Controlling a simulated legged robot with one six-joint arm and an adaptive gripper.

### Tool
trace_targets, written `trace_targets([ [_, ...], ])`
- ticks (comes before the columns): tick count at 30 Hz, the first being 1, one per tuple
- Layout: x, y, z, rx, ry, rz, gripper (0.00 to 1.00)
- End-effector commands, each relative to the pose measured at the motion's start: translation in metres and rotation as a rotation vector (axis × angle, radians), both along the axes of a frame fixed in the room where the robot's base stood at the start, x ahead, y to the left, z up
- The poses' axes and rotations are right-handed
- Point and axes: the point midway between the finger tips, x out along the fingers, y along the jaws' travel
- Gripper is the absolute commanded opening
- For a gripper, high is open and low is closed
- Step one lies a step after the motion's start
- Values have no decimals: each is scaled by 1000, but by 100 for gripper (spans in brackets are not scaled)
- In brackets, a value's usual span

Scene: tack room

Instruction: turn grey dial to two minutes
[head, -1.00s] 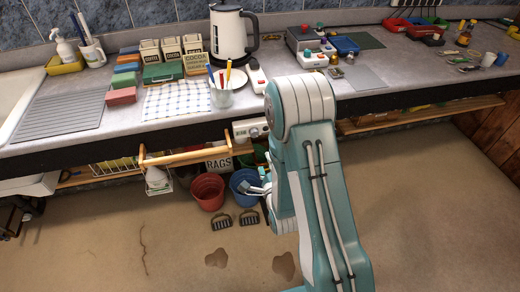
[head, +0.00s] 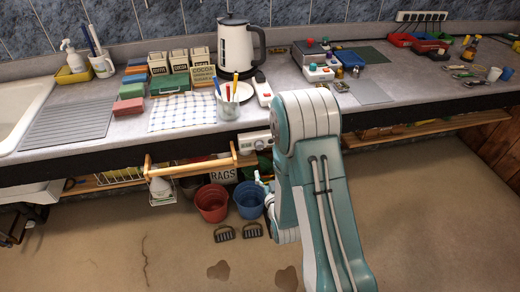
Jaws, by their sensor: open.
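A white control box (head: 253,141) is mounted on the front of the counter, just left of my arm's upper joint. It has a small display and knob-like details, too small here to tell a grey dial or its setting. My gripper (head: 262,181) shows only in part, below the box and in front of the blue bucket. It is open, apart from the box, and nothing shows between its fingers. My arm hides the rest of the gripper and the area to the right of the box.
A wooden rail (head: 190,167) sticks out left of the box. A red bucket (head: 212,203) and a blue bucket (head: 249,202) stand below, with two dark brushes (head: 225,234) on the floor. The counter (head: 120,135) is crowded; the right floor is clear.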

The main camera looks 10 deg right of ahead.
Motion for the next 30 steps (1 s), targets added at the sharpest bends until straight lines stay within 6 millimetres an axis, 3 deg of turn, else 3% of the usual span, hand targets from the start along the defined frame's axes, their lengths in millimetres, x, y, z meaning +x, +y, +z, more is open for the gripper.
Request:
trace_targets([
  [5, 8, 0, 0, -35, -2, 0, 80],
  [21, 97, 0, 0, -31, -1, 0, 80],
  [30, 108, 0, 0, -30, 0, 0, 80],
])
